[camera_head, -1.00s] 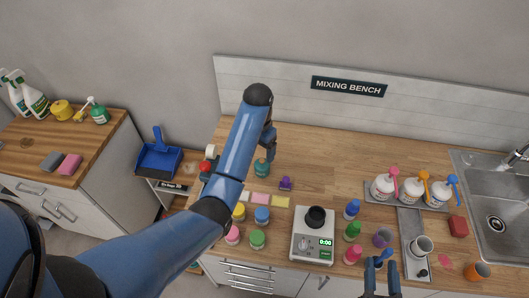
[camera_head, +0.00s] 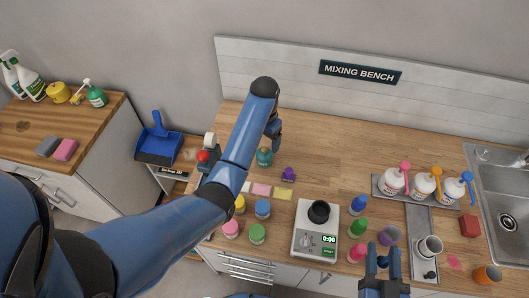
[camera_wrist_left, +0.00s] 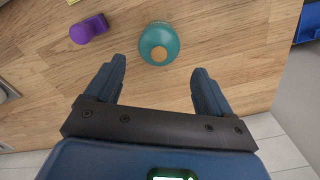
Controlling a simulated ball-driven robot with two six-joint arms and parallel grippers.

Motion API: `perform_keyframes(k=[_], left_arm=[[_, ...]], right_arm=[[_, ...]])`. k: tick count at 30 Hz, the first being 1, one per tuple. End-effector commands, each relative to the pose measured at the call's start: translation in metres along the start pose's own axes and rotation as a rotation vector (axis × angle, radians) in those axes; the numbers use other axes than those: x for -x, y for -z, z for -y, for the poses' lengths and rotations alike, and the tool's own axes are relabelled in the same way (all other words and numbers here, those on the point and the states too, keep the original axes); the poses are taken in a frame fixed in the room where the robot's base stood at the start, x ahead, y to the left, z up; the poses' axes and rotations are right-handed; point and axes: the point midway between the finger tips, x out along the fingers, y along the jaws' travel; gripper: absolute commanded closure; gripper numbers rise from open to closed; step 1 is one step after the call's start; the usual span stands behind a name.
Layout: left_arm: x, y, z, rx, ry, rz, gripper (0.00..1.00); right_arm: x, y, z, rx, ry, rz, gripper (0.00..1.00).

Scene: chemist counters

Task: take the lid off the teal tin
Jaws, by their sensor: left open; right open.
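The teal tin (camera_head: 264,157) stands on the wooden bench, just below my left gripper (camera_head: 274,140) in the head view. In the left wrist view the teal tin (camera_wrist_left: 154,33) is round, with a tan knob on its top. The open fingers of my left gripper (camera_wrist_left: 159,70) lie either side of and short of it, with bare wood between; nothing is held. The lid's edge cannot be made out. My right gripper (camera_head: 383,256) is open and empty at the bench's front edge.
The bench (camera_head: 310,125) is clear behind and right of the tin.

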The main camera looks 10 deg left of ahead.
Motion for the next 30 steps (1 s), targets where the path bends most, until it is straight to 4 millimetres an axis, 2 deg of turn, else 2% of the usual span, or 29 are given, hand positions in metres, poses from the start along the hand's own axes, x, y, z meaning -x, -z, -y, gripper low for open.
perform_keyframes(k=[6,10,20,23,30], left_arm=[[-0.024,-0.005,-0.002,0.0,-0.002,0.006,0.17],[-0.04,-0.004,-0.001,0.0,-0.001,0.003,0.17],[-0.047,-0.004,-0.001,0.0,0.0,0.001,0.17],[-0.047,-0.004,-0.001,0.0,0.0,0.001,0.3],[-0.047,-0.004,-0.001,0.0,0.0,0.001,0.67]], right_arm=[[0.001,0.018,0.0,0.0,0.0,0.0,0.57],[0.001,0.019,0.0,0.0,0.0,0.0,0.57],[0.001,0.019,0.0,0.0,0.0,0.0,0.57],[0.001,0.019,0.0,0.0,0.0,0.0,0.57],[0.001,0.019,0.0,0.0,0.0,0.0,0.57]])
